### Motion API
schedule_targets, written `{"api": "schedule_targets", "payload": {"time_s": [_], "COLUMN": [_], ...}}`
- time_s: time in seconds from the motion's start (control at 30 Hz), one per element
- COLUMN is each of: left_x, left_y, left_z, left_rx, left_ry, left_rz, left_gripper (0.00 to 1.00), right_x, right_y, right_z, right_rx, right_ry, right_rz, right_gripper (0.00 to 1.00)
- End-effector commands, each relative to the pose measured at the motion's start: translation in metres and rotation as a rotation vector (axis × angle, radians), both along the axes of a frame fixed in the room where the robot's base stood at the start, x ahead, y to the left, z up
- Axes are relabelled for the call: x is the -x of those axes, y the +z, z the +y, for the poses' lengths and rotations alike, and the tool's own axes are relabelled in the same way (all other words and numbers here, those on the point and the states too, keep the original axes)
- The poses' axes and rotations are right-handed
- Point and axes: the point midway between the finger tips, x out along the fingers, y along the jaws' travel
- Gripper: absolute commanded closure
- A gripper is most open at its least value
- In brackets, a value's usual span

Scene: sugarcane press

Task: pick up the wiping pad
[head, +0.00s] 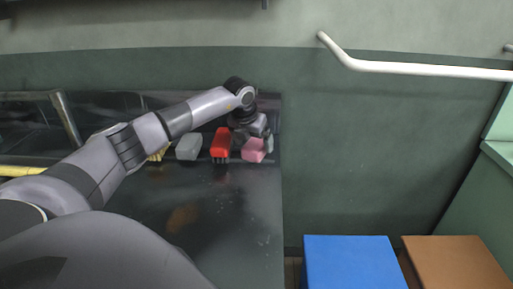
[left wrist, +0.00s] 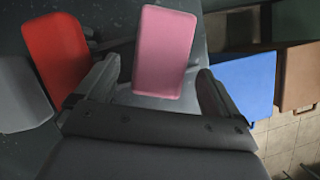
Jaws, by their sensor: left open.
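A pink block-shaped pad (head: 253,150), which looks like the wiping pad, lies at the back right of the dark counter. In the left wrist view the pink pad (left wrist: 165,52) lies ahead of the jaws, between the lines of the two fingers. My left gripper (head: 254,136) is over the pad in the head view. In the left wrist view my left gripper (left wrist: 158,82) is open, one finger on each side of the pad's near end. I cannot tell whether a finger touches it. My right gripper is not in view.
A red block-shaped item (head: 220,142) stands close left of the pad, near one finger. A grey item (head: 188,147) is further left. The dark counter (head: 245,215) is mostly clear in front. Blue (head: 350,262) and brown (head: 455,262) tops stand lower right.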

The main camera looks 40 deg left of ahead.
Motion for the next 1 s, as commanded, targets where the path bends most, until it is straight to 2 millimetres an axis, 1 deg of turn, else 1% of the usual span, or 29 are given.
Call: {"api": "schedule_targets", "payload": {"time_s": [0.03,0.1,0.2,0.47,0.5,0.57,0.6,0.63,0.67,0.7,0.9,1.0], "left_x": [-0.003,-0.006,-0.008,-0.008,-0.008,-0.008,-0.008,-0.008,-0.008,-0.008,-0.008,-0.009], "left_y": [-0.007,-0.014,-0.02,-0.021,-0.021,-0.021,-0.021,-0.021,-0.021,-0.021,-0.02,-0.013], "left_z": [0.0,0.001,0.002,0.002,0.003,0.002,0.002,0.002,0.003,0.002,0.003,0.003], "left_rx": [0.002,0.002,0.001,-0.001,-0.001,-0.001,-0.001,0.0,0.0,0.001,0.001,0.001], "left_ry": [0.001,0.001,0.0,-0.001,-0.001,-0.001,-0.001,-0.001,-0.001,0.0,0.0,-0.001], "left_rz": [0.002,0.002,0.0,-0.001,-0.001,-0.001,-0.001,-0.001,-0.001,-0.001,-0.001,-0.003], "left_gripper": [0.04,0.04,0.04,0.04,0.17,0.37,0.5,0.6,0.6,0.65,0.65,0.65], "right_x": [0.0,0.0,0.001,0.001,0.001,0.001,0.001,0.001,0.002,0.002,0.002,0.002], "right_y": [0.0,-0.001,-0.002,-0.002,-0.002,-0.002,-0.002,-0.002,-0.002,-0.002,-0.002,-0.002], "right_z": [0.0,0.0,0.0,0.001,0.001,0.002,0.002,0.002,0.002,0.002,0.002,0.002], "right_rx": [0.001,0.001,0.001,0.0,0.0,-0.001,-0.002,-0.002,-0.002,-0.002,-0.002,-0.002], "right_ry": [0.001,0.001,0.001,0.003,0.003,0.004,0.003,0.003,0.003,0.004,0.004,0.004], "right_rz": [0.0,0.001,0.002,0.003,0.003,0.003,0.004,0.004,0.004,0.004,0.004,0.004], "right_gripper": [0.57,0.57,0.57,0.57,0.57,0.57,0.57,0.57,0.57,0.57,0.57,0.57]}}
